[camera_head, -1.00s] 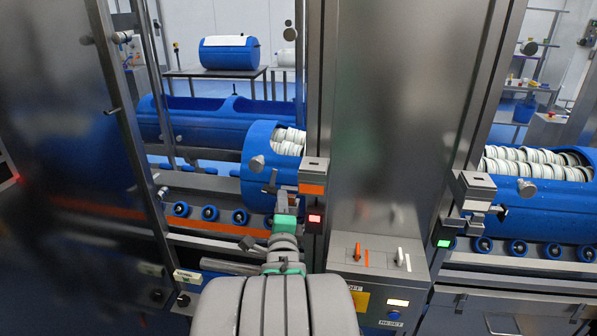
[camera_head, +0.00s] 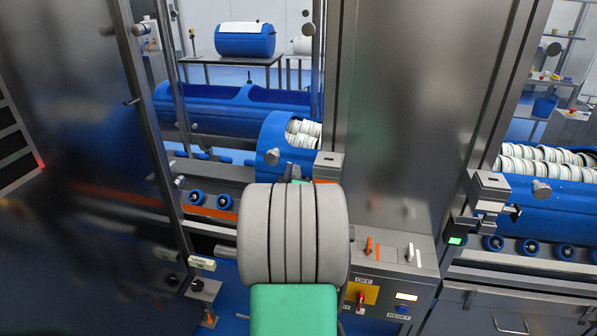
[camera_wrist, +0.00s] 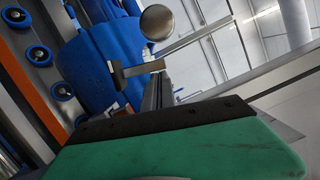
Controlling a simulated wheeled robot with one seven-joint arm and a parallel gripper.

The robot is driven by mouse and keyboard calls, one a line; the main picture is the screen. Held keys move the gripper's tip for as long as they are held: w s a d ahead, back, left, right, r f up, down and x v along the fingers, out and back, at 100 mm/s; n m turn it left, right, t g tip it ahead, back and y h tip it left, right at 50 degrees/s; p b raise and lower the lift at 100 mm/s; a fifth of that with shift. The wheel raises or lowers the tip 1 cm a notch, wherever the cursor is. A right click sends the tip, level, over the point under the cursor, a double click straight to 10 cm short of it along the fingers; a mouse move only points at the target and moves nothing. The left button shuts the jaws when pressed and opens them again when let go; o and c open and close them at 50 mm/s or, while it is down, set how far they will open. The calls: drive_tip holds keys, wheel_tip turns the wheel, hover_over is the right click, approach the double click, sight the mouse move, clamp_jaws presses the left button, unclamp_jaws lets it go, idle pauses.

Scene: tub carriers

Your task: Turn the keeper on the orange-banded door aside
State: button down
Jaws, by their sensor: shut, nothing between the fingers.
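The orange band (camera_head: 215,211) runs low across the left opening, below the blue rollers. A grey latch box (camera_head: 328,160) stands on the post at the right of that opening, with a little orange showing under it. My arm hides the area just below it, and my gripper is hidden there in the head view. In the wrist view, my gripper (camera_wrist: 165,112) is shut and empty, its green and black end filling the bottom. Just beyond it is a small metal crosspiece (camera_wrist: 138,69), which looks like the keeper. I cannot tell whether they touch.
A blue tub (camera_head: 262,150) with white rings lies behind the left opening; its round knob (camera_wrist: 157,22) shows close in the wrist view. A control panel (camera_head: 385,265) with switches is right of my arm. A second latch box (camera_head: 490,183) with a green light stands further right.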

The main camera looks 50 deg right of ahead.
drive_tip(key=shift+w+a+r+n+b, duration=0.2)
drive_tip(key=shift+w+n+b, duration=0.35)
drive_tip(key=shift+n+b, duration=0.45)
drive_tip(key=shift+w+a+r+n, duration=0.1)
drive_tip(key=shift+w+r+n, duration=0.15)
drive_tip(key=shift+n, duration=0.35)
drive_tip(key=shift+s+a, duration=0.1)
drive_tip(key=shift+s, duration=0.05)
